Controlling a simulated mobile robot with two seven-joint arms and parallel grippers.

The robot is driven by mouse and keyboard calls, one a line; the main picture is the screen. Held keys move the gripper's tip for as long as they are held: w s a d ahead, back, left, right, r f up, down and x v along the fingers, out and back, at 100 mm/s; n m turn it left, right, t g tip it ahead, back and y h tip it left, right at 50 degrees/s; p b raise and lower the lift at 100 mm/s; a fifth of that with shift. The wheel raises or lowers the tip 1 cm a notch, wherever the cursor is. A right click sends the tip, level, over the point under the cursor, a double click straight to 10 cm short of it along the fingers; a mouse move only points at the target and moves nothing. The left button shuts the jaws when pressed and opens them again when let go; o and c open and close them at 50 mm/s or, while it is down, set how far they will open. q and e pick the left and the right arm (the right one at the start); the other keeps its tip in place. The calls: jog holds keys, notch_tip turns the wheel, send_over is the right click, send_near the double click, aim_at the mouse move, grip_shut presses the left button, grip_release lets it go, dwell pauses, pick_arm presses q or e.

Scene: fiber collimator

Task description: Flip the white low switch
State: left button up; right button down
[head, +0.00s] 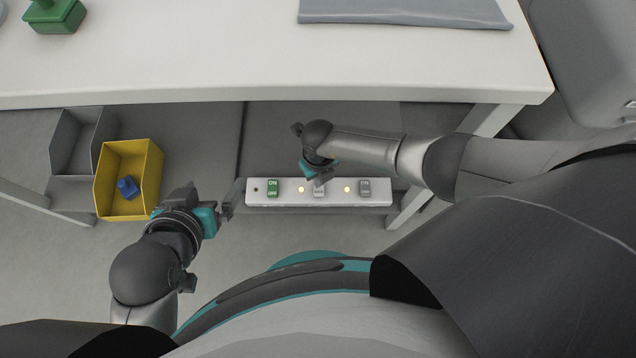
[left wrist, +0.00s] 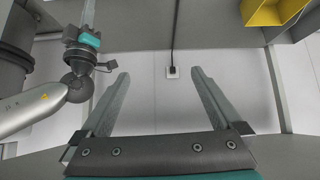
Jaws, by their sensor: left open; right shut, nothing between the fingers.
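A white switch strip (head: 290,202) lies below the table's front edge in the head view. It bears a green switch (head: 272,188) at left, a white switch (head: 319,191) in the middle and a grey switch (head: 364,187) at right. My right gripper (head: 319,180) is shut and empty, directly over the white switch and hiding part of it; I cannot tell whether it touches. My left gripper (head: 232,199) is open and empty beside the strip's left end. In the left wrist view, its fingers (left wrist: 160,90) are spread, with my right gripper (left wrist: 82,42) at upper left.
A yellow bin (head: 112,206) holding a blue piece (head: 128,187) and a grey bin (head: 68,165) stand at left. The white table (head: 200,55) carries a green object (head: 53,15) and a grey mat (head: 405,12). A wall socket (left wrist: 171,72) with a cord shows in the left wrist view.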

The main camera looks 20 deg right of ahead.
pick_arm(q)
jog(key=s+a+g+y+p, duration=0.1)
jog(key=s+a+g+p, duration=0.1)
jog(key=s+a+g, duration=0.1)
jog(key=shift+s+a+n+g+y, duration=0.35)
jog(key=shift+s+a, duration=0.25)
jog(key=shift+a, duration=0.2)
